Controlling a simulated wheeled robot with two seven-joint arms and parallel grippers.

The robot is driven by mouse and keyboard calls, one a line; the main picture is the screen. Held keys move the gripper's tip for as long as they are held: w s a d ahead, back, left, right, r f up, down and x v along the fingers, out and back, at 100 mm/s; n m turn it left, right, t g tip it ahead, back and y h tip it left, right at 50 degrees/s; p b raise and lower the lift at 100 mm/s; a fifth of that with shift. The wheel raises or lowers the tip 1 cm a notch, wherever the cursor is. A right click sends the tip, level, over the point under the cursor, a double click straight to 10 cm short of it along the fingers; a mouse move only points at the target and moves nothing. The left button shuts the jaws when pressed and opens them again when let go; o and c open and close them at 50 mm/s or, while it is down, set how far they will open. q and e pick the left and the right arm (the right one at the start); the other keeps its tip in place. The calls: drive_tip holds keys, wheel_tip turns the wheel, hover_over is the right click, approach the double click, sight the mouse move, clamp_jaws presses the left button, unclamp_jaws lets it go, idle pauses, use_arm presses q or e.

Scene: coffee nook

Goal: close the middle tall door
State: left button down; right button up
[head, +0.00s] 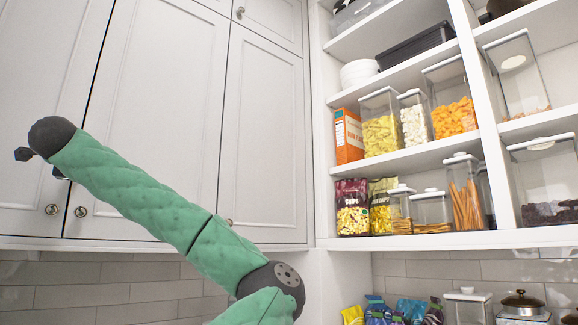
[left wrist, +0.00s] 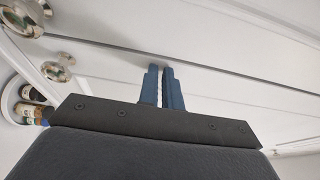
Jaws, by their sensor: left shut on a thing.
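The middle tall door (head: 165,110) is a pale grey panel with a round knob (head: 80,211) near its lower left corner. It looks flush or nearly flush with its neighbours; a dark seam parts it from the left tall door (head: 50,70). My green left arm reaches across it, its dark wrist over the seam side. In the left wrist view my left gripper (left wrist: 161,68) has its blue fingers nearly together, tips at the seam between the doors. What they grip cannot be made out. Both knobs show at left there, the middle door's (left wrist: 58,67) lower. My right gripper is out of view.
The right tall door (head: 265,130) looks shut. Open shelves (head: 405,157) with food containers stand at right. Bagged snacks (head: 395,310) and jars sit below. In the left wrist view a round tray (left wrist: 10,98) holds bottles. A tiled wall (head: 100,290) runs beneath the doors.

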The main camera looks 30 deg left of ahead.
use_arm(q)
drive_tip(key=shift+a+r, duration=0.15)
drive_tip(key=shift+a, duration=0.05)
drive_tip(key=shift+d, duration=0.1)
drive_tip(key=b+v, duration=0.1)
drive_tip(key=v, duration=0.7)
idle(0.3)
drive_tip(key=shift+w, duration=0.1)
